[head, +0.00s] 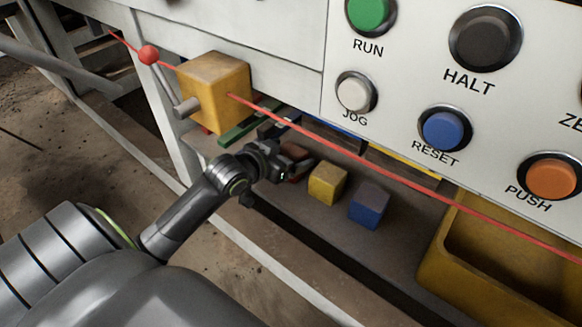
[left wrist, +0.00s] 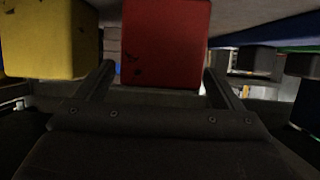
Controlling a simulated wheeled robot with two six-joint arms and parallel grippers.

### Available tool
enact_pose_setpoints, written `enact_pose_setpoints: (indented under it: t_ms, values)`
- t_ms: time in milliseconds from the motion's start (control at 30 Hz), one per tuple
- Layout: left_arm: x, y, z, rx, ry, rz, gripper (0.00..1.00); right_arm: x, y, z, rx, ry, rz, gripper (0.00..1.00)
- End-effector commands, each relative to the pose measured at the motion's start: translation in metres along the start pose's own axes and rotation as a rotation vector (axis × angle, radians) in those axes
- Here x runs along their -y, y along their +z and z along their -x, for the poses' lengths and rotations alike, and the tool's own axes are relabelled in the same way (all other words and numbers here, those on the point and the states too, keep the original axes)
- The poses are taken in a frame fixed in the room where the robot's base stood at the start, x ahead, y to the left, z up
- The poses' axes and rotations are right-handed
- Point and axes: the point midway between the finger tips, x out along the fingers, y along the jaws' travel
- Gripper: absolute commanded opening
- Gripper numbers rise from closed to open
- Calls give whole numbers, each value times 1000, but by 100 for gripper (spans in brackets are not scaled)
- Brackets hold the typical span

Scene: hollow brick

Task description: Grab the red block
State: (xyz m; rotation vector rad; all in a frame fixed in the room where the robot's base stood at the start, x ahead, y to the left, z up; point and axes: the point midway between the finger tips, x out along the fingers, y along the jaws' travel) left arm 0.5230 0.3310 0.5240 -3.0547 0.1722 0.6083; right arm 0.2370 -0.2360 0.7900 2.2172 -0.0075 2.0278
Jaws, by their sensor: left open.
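The red block (head: 295,153) sits on the low shelf under the control panel, partly hidden by my left gripper (head: 280,163) in the head view. In the left wrist view the red block (left wrist: 165,42) is straight ahead, between the two open fingers of my left gripper (left wrist: 158,76). I cannot tell whether either finger touches it. A yellow block (head: 327,183) stands beside it and shows at the upper left of the left wrist view (left wrist: 45,40). My right gripper is not in view.
A blue block (head: 369,205) stands past the yellow one, and a yellow bin (head: 437,262) is at the lower right. The white button panel (head: 415,85) overhangs the shelf. A red cord (head: 345,147) runs from a yellow switch box (head: 222,88) across the front.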

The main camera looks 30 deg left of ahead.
Motion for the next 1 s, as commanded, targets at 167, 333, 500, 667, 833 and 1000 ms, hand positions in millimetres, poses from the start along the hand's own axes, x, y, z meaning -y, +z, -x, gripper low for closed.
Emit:
enact_pose_setpoints:
  t_ms: [167, 333, 500, 667, 833, 1000]
  values:
    - [0, 0, -12, -1, 0, 1, 89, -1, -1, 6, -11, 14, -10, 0]
    - [0, 0, -11, 0, 0, 0, 89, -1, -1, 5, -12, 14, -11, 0]
    - [0, 0, -11, 0, 0, 0, 72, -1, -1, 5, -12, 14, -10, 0]
    - [0, 0, -11, 0, 0, 0, 51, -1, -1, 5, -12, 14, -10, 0]
    - [0, -1, -11, -1, 0, -1, 36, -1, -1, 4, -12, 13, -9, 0]
    - [0, -1, -11, -1, 0, -1, 36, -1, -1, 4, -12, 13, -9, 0]
